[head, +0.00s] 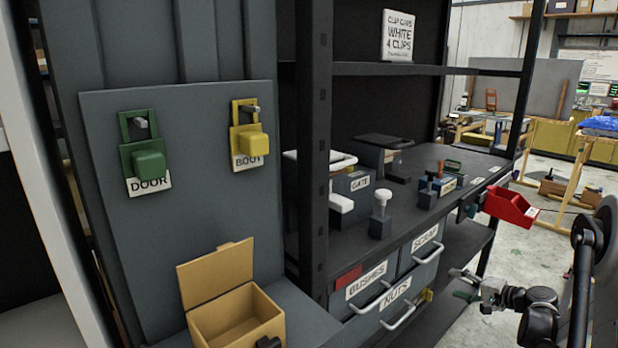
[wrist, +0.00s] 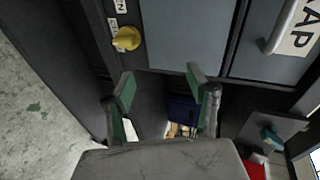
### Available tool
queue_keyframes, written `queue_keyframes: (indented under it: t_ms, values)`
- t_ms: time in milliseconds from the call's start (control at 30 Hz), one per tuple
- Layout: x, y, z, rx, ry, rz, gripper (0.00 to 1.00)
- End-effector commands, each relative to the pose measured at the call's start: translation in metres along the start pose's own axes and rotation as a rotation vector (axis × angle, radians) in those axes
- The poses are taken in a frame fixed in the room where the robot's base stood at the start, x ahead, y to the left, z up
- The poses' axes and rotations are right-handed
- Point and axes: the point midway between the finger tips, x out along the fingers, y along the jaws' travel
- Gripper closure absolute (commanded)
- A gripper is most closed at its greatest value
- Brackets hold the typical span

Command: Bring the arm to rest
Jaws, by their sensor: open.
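My gripper (head: 456,284) is in front of the shelf unit, at the lower right of the head view, beside the drawer fronts. Its green-padded fingers stand apart, and nothing shows between their tips. In the wrist view the gripper (wrist: 160,82) is open, with a dark gap below the drawer fronts beyond it. A dark blue item (wrist: 183,109) lies in the background between the fingers. My arm comes in from the right edge of the head view.
Labelled drawers (head: 398,292) with bar handles sit under the worktop (head: 400,222). A red bin (head: 510,207) hangs at the worktop's right end. A yellow knob (wrist: 126,38) sticks out near the fingers. An open cardboard box (head: 236,312) stands at left. Floor is open at right.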

Motion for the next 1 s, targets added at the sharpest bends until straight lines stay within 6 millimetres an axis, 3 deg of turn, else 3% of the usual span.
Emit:
queue_keyframes:
  t_ms: [33,267,467,667,1000]
  values:
    - [-0.003,-0.016,0.003,-0.015,0.008,0.038,0.48]
    - [-0.019,-0.066,0.016,-0.094,0.059,0.210,0.48]
    - [-0.029,-0.105,0.043,-0.167,0.061,0.304,0.48]
    - [-0.038,-0.141,0.083,-0.237,0.034,0.364,0.48]
    - [-0.068,-0.195,0.168,-0.384,-0.017,0.474,0.48]
